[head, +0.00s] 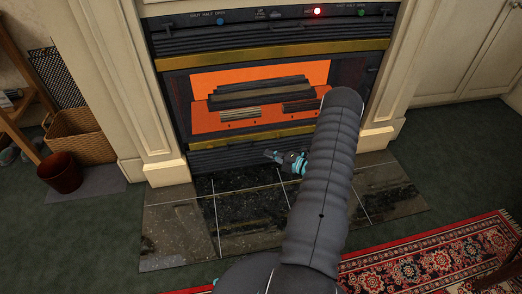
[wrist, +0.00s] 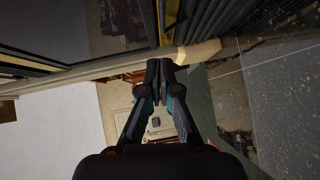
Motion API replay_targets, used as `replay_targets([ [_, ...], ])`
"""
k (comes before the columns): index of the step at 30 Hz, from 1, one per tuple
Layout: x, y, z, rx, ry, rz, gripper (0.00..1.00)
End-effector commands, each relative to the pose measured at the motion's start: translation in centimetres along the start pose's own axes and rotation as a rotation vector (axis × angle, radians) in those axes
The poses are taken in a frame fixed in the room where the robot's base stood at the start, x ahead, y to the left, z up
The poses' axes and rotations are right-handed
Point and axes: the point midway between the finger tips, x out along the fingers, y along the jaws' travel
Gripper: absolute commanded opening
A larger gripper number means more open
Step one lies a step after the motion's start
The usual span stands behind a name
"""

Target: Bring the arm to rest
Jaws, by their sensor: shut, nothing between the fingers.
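My arm reaches out from the bottom of the head view toward the fireplace (head: 265,90). My gripper (head: 268,154) shows left of the arm, low in front of the fireplace and above the tiled hearth (head: 250,215). In the wrist view, my gripper (wrist: 160,68) has its fingertips together with nothing between them. The wrist picture is turned, with the fireplace's dark slats (wrist: 205,25) at the top. Part of the gripper's body is hidden behind my arm in the head view.
A wicker basket (head: 80,135) and a dark red bucket (head: 60,172) stand left of the fireplace. A wooden shelf (head: 22,100) is at the far left. A patterned rug (head: 440,262) lies at the lower right. Green carpet (head: 90,240) is clear at the lower left.

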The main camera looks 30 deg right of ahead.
Motion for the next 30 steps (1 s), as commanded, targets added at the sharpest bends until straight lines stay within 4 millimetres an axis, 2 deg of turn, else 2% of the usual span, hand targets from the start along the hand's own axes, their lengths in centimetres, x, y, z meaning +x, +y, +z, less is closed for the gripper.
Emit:
replay_targets([
  [3,-1.5,0.0,0.0,0.001,-0.002,0.0,0.0],
  [6,-2.2,0.0,0.0,0.001,-0.001,-0.001,0.0],
  [15,-2.5,0.0,0.0,-0.014,-0.001,-0.001,0.0],
  [20,-2.5,-0.5,-0.2,-0.163,0.008,-0.023,0.0],
  [23,-2.6,-1.7,-1.8,-0.313,0.075,-0.063,0.0],
  [27,-3.4,-3.9,-5.6,-0.499,0.217,-0.106,0.0],
  [30,-4.2,-4.1,-8.0,-0.646,0.327,-0.117,0.0],
])
